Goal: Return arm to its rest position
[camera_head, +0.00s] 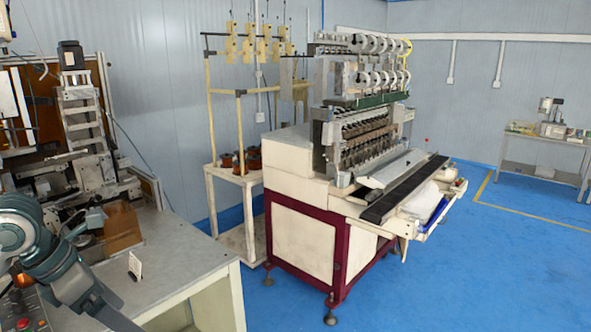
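My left arm comes in at the lower left, in grey-green rounded links above a pale worktable (185,262). Its dark end link slants down and to the right and leaves the picture at the bottom edge. No fingertips of my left gripper show, so I cannot see whether it holds anything. My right arm and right gripper are outside the picture.
A control panel with buttons (22,308) lies under my arm. A brown box (121,228) and a small white card (134,266) are on the worktable. A coil winder (310,225) stands centre right, beside a shelf frame (232,180). Blue floor (480,270) is clear at right.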

